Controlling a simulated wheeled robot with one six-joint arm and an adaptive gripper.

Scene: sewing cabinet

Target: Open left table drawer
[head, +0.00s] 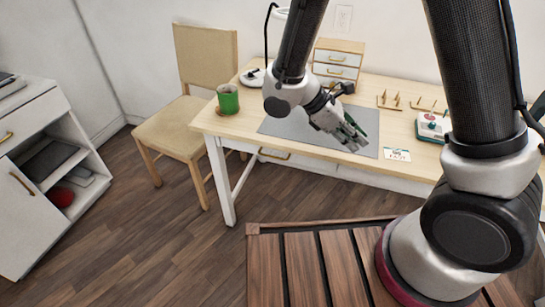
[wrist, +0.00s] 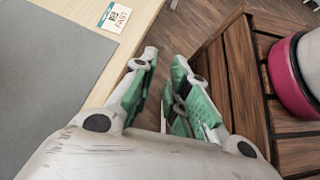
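The left table drawer (head: 310,166) is a white front under the wooden table top, with a brass handle (head: 274,154) near the table's left leg. The drawer looks closed, though the table edge and my arm partly cover the area. My gripper (head: 352,136) is above the table's front edge, over the grey mat, to the right of the handle. In the wrist view my gripper (wrist: 166,82) has its two green-padded fingers apart with nothing between them. The drawer and its handle do not show in the wrist view.
The grey mat (head: 285,126) and a small card (head: 397,154) lie on the table (head: 212,122). A chair (head: 180,125) stands at the left. My slatted wooden base is in front; floor is clear left of it.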

